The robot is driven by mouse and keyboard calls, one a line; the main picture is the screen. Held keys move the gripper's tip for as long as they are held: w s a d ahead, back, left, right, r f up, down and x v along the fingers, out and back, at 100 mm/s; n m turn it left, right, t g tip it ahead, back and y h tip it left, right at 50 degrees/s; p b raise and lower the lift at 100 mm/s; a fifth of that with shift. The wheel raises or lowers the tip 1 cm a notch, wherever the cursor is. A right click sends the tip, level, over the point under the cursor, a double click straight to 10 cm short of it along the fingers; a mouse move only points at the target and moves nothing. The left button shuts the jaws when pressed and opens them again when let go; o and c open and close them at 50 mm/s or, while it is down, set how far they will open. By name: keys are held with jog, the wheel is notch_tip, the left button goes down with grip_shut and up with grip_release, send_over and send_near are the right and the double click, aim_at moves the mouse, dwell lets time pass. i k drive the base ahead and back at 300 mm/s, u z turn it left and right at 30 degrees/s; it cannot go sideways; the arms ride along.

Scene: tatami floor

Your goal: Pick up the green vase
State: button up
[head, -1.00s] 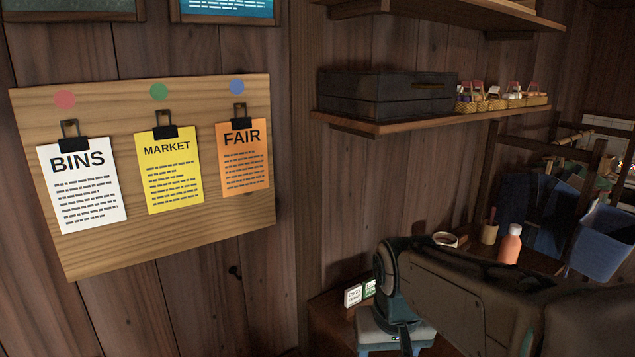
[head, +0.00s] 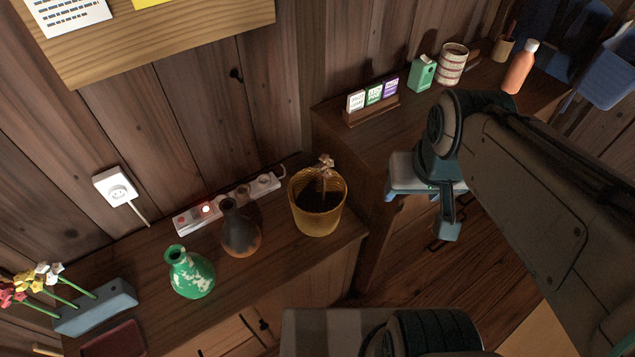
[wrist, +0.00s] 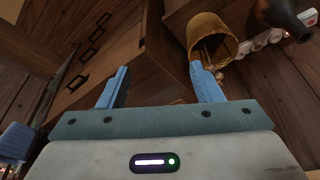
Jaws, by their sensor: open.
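The green vase (head: 190,272), with pale patches and a narrow neck, stands upright on the low wooden cabinet at the lower left of the head view. I do not make it out in the wrist view. My gripper (head: 448,222) hangs in the head view to the right of the vase, well apart from it, beyond the yellow basket. In the wrist view my gripper (wrist: 162,88) has its two blue fingers spread with nothing between them.
A dark brown vase (head: 240,232) stands close right of the green vase, before a power strip (head: 193,220). A yellow basket (head: 318,205) stands further right. A flower holder (head: 97,308) and a red tray (head: 113,341) are at left. A higher desk (head: 398,128) is at right.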

aim_at(193, 275)
jog(key=u, duration=2)
